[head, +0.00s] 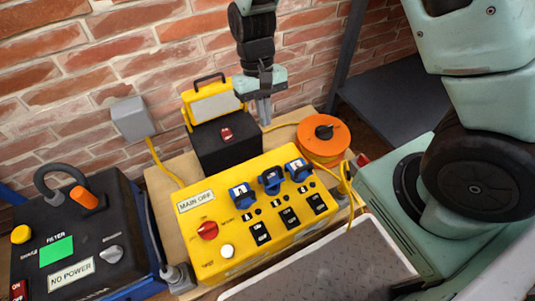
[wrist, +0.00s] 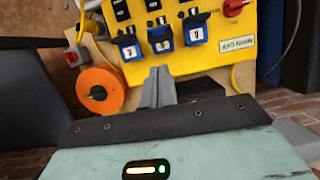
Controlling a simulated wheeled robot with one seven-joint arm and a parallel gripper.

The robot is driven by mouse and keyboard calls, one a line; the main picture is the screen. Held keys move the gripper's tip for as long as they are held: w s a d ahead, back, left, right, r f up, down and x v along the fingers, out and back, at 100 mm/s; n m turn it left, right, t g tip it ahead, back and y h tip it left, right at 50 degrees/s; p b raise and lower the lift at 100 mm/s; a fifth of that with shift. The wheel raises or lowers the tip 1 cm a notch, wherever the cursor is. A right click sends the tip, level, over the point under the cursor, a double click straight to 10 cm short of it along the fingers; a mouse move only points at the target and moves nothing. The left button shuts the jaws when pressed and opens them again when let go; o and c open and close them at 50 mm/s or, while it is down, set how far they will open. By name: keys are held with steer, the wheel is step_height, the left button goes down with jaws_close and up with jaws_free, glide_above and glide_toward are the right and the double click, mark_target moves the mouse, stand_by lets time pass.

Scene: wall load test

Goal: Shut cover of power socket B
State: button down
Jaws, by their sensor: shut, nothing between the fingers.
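A yellow power box (head: 205,245) carries a row of three blue sockets along its far edge. Power socket B (head: 271,180) is the middle one, between socket A (head: 242,195) and socket C (head: 298,168). B looks different from A, with a darker upper part, but I cannot tell its lid's angle for sure. In the wrist view B (wrist: 162,40) is the middle blue socket, just beyond the fingertips. My gripper (head: 264,116) is shut and empty, pointing down behind the sockets and apart from them. Its fingers also show in the wrist view (wrist: 157,75).
A black case with a raised yellow-framed lid (head: 218,142) stands left of my gripper. An orange cable reel (head: 335,150) is to the right. A red main switch (head: 207,230) and several black switches are on the box. A black filter unit (head: 85,245) is at left.

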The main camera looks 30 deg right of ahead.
mark_target(270, 172)
steer(key=b+x, duration=0.7)
steer(key=x, duration=0.6)
steer(key=shift+a+f, duration=0.1)
steer(key=shift+f, duration=0.3)
steer(key=shift+s, duration=0.1)
